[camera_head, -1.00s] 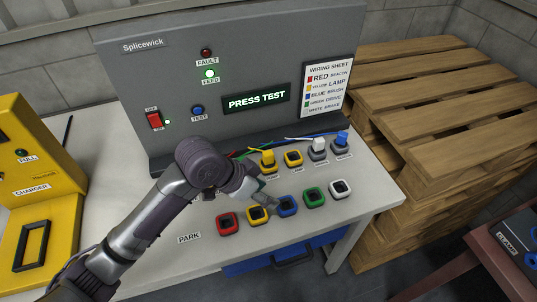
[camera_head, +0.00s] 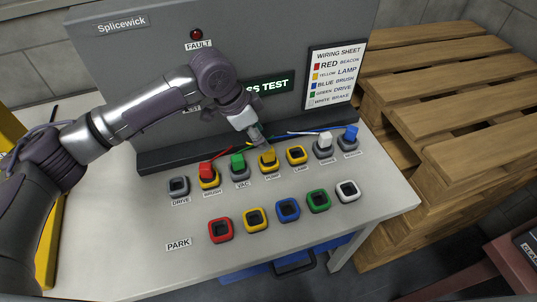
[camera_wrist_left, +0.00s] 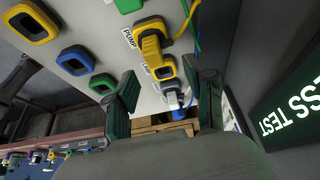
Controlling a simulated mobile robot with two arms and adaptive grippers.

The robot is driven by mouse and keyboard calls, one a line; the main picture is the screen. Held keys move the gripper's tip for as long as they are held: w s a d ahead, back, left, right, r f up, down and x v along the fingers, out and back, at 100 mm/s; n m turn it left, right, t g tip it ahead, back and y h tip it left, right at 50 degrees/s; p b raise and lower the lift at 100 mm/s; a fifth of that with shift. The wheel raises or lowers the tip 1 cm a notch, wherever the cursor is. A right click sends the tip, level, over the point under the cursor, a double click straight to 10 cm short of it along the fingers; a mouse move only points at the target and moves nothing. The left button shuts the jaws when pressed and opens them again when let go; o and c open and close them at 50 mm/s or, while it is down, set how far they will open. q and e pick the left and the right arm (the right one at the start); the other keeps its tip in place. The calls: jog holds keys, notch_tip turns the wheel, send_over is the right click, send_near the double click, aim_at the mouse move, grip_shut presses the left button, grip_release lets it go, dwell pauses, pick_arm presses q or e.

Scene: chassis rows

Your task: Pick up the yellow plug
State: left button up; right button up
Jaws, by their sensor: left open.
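The yellow plug (camera_head: 268,157) stands in the socket labelled PUMP in the back row on the bench. It also shows near the top of the left wrist view (camera_wrist_left: 152,46), with its yellow wire running off behind it. My left gripper (camera_head: 256,140) is just behind and above the yellow plug, close to the panel. In the left wrist view its two fingers (camera_wrist_left: 165,97) are spread apart with nothing held between them, and the plug lies beyond them. I cannot tell whether a finger touches the plug. My right gripper is not in view.
A red plug (camera_head: 206,170) and a green plug (camera_head: 238,161) stand to the left. The empty LAMP socket (camera_head: 296,155), a white plug (camera_head: 325,139) and a blue plug (camera_head: 350,133) are to the right. Several empty PARK sockets line the front. The grey panel (camera_head: 300,25) rises behind.

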aim_at(268, 152)
pick_arm(q)
jog(key=shift+x, duration=0.8)
jog(key=x, duration=0.2)
jog(key=s+x, duration=0.1)
jog(key=x, duration=0.1)
jog(key=shift+f+p, duration=0.15)
jog(key=shift+p, duration=0.2)
jog(key=shift+w+d+f, duration=0.1)
jog(key=shift+d+f, duration=0.05)
jog(key=shift+f, duration=0.35)
grip_shut()
